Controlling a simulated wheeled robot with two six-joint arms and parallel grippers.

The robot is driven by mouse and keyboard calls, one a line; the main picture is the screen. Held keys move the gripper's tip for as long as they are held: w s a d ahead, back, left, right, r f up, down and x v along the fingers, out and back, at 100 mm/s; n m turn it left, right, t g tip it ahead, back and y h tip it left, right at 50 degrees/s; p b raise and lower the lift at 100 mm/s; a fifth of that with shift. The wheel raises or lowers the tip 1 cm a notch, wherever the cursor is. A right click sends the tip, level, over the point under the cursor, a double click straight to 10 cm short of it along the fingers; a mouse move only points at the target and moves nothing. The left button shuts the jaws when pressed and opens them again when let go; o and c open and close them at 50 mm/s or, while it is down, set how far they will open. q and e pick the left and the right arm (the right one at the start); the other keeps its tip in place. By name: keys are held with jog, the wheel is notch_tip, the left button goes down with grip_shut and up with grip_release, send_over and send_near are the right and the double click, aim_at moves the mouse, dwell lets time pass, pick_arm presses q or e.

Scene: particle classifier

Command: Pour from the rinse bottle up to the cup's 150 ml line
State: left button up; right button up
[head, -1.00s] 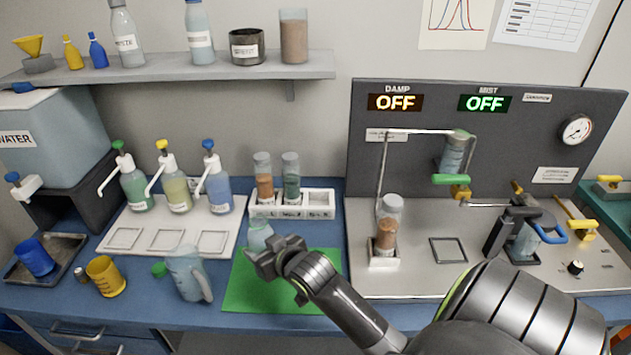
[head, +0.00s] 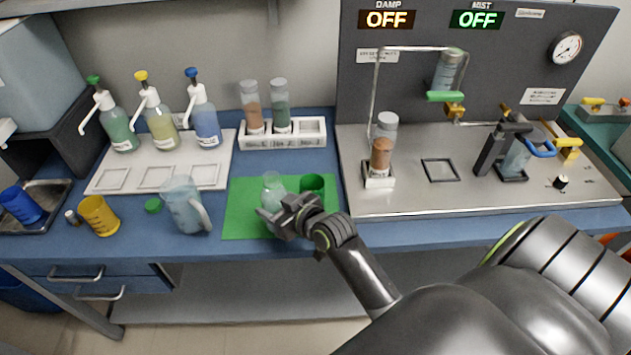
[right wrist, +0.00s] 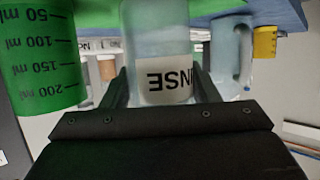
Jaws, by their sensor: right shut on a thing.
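The rinse bottle (head: 272,188) is pale and translucent, upright over the green mat (head: 240,222). My right gripper (head: 274,214) is shut on its body from the near side. In the right wrist view, upside down, the fingers (right wrist: 158,78) sit on both sides of the bottle (right wrist: 155,35) and its label ends in "NSE". The green cup (head: 312,183) stands on the mat just right of the bottle, partly behind my gripper. Its 50 to 200 ml marks show in the right wrist view (right wrist: 40,55). The cup's inside level is hidden. I cannot tell whether the bottle touches the mat. My left gripper is out of view.
Pump bottles (head: 160,125) stand on a white tray behind. A rack (head: 310,131) with two jars is behind the mat. The metal station (head: 410,198) is at right.

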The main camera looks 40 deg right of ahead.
aim_at(277, 192)
jog(key=shift+r+m, duration=0.15)
jog(key=shift+m, duration=0.15)
jog(key=shift+d+m+y+b, duration=0.2)
jog(key=shift+m+y+b, duration=0.75)
jog(key=shift+b, duration=0.2)
jog(key=shift+d+r+m+t+y, duration=0.15)
jog(key=shift+r+m+t+y, duration=0.3)
jog(key=shift+r+m, duration=0.3)
jog(key=shift+d+r+m+y, duration=0.3)
jog(key=shift+r+m, duration=0.3)
jog(key=shift+r, duration=0.15)
jog(key=shift+a+r+m, duration=0.2)
jog(key=shift+m, duration=0.1)
jog(key=shift+a+r+m+t+y, duration=0.1)
jog(key=shift+r+m+t+y, duration=0.2)
jog(key=shift+t, duration=0.05)
jog(key=shift+a+f+m+y+b, duration=0.2)
jog(key=shift+f+m+b, duration=0.2)
jog(key=shift+f+b, duration=0.75)
jog(key=shift+a+f+m+y+b, duration=0.2)
jog(key=shift+f+m+b, duration=0.35)
jog(key=shift+b, duration=0.85)
